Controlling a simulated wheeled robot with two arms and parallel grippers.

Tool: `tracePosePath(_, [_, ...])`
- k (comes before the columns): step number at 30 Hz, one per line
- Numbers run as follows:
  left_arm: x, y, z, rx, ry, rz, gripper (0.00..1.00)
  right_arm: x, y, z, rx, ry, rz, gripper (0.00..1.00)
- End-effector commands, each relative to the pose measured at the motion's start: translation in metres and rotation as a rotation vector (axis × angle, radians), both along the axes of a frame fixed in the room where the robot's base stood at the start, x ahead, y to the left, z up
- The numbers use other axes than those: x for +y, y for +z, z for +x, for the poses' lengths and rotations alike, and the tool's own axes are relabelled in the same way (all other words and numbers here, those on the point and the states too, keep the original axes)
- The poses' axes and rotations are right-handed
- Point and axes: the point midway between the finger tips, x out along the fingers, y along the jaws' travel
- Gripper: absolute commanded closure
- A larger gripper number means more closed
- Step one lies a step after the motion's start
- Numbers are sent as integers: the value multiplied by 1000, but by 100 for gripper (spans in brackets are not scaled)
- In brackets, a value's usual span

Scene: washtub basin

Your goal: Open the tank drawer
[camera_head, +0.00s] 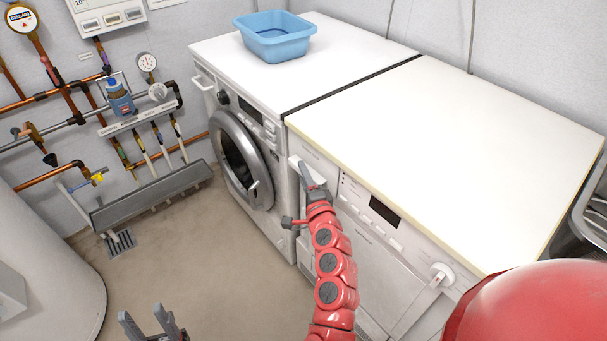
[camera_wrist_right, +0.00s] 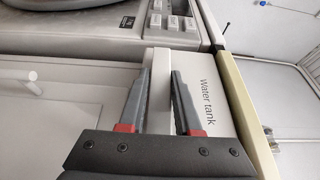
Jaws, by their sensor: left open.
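The tank drawer (camera_wrist_right: 208,88) is a white panel labelled "Water tank" in the right wrist view. In the head view its front is at the upper left corner of the nearer white machine (camera_head: 365,240), mostly hidden behind my right gripper. My right gripper (camera_head: 301,200) is at this drawer front. In the right wrist view the two dark fingers of my right gripper (camera_wrist_right: 160,80) lie on either side of a narrow white part of the drawer front; I cannot tell whether they press on it. My left gripper (camera_head: 153,322) is open and empty, low over the floor at the bottom left.
A second machine (camera_head: 245,150) with a round door stands to the left, with a blue basin (camera_head: 275,38) on top. Pipes and a grey trough (camera_head: 150,197) line the left wall. A pale tank (camera_head: 40,255) stands at the lower left. The floor (camera_head: 205,245) between is clear.

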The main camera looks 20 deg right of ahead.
Motion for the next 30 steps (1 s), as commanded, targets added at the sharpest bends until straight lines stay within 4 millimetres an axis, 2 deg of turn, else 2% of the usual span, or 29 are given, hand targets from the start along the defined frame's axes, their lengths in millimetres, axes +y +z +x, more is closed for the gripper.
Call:
tracePosePath(1, [0,0,0,0,0,0,50,0,-1,0,3,0,0,85])
tracePosePath(3, [0,0,0,0,0,0,50,0,-2,0,3,1,-1,97])
tracePosePath(4, [0,0,0,0,0,0,50,0,-2,0,4,1,-1,100])
tracePosePath(30, [0,-1,0,0,0,0,50,1,-6,-1,11,3,-1,100])
